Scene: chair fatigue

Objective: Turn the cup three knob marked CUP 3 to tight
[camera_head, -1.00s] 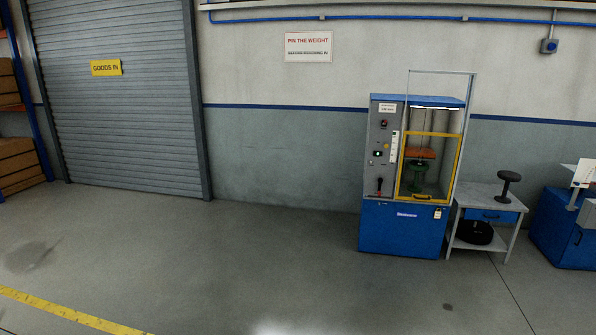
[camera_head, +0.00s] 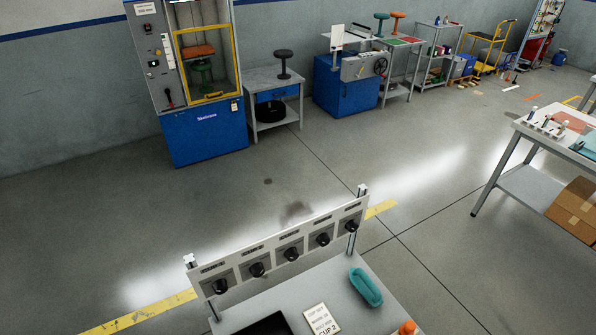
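A white panel (camera_head: 274,250) on two posts stands at the back edge of a grey bench in the lower middle. It carries several black knobs in a row, each under a small label too small to read. I cannot tell by label which knob is CUP 3; the middle knob of the row (camera_head: 291,254) and its neighbours show clearly, but their pointer settings are too small to read. Neither of my grippers is in view.
On the bench are a card (camera_head: 322,320) ending in "CUP 2", a teal tray (camera_head: 366,287), a black object (camera_head: 262,328) and an orange object (camera_head: 407,328). Behind stands a blue test machine (camera_head: 205,135); a table (camera_head: 570,148) is at right. The floor between is clear.

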